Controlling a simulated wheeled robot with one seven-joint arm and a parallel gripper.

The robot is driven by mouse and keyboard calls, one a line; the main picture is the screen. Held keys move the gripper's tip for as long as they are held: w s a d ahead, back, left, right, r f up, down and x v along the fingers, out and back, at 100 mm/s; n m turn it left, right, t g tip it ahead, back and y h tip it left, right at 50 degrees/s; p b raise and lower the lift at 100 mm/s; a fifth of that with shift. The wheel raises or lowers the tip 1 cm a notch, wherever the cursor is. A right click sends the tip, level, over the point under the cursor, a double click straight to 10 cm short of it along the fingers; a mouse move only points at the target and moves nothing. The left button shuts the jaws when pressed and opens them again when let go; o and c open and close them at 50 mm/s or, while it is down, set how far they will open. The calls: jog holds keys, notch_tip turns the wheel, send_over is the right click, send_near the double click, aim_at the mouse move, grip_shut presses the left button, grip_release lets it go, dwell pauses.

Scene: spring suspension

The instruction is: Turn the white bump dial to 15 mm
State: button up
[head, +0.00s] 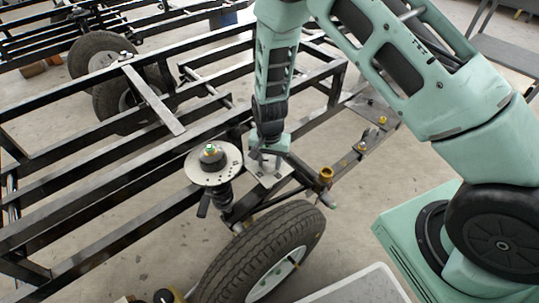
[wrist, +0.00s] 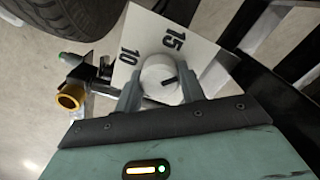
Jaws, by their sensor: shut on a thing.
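The white bump dial (wrist: 154,72) is a round knob on a white plate (wrist: 146,28) in the wrist view. The plate bears a printed 15 above and to the right of the dial, and a 10 above and to the left. A short black mark on the dial sits right of its middle, below the 15, and does not point straight at either number. My gripper (wrist: 161,78) is shut on the dial, one finger on each side. In the head view my gripper (head: 265,155) reaches down onto the plate (head: 270,179) and largely hides the dial.
A round pale plate (head: 214,163) on a spring strut stands close left of my gripper. A gold cup (head: 326,174) is to the right, also in the wrist view (wrist: 71,97). Black frame rails (head: 90,197) run behind and left.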

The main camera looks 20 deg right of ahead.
aim_at(269, 160)
jog(key=n+p, duration=0.2)
jog(key=n, duration=0.2)
jog(key=shift+r+p, duration=0.15)
jog(key=shift+p, duration=0.15)
jog(key=shift+n+p, duration=0.85)
jog(key=shift+n, duration=1.25)
jog(key=o, duration=1)
notch_tip(269, 160, up, 17)
jog(key=p, duration=0.3)
jog(key=shift+r+p, duration=0.1)
jog(key=shift+p, duration=0.3)
